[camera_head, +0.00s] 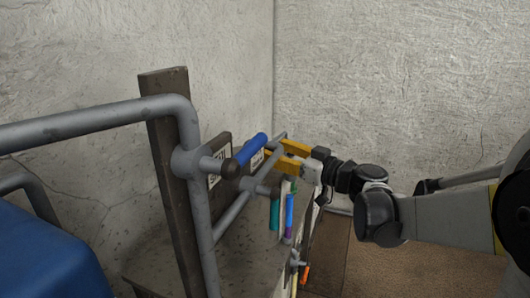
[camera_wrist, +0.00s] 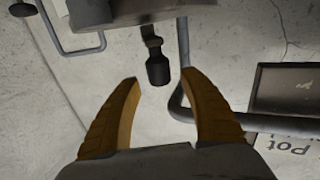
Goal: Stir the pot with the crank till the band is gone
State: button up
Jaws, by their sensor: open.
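My gripper (camera_head: 274,150) is open beside the grey pipe frame, its yellow fingers spread. In the wrist view, my gripper (camera_wrist: 162,77) has a dark knob-ended handle (camera_wrist: 157,68) showing between and beyond its fingertips. I cannot tell the handle's depth or whether it is the crank; nothing is visibly gripped. A sign reading "Pot" (camera_wrist: 292,143) is partly visible at the lower right. In the head view, a blue grip (camera_head: 250,147) slants in front of the signs, left of my gripper. I cannot make out the pot or the band.
A grey pipe frame (camera_head: 205,250) and a dark wooden post (camera_head: 165,130) stand left of my gripper. A blue surface (camera_head: 45,262) fills the lower left. Teal (camera_head: 275,214) and blue (camera_head: 289,210) upright pieces are below my gripper. Brown floor (camera_head: 415,265) is open at right.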

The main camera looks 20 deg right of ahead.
jog(key=shift+x, duration=1.3)
grip_shut()
jog(key=shift+d, duration=0.15)
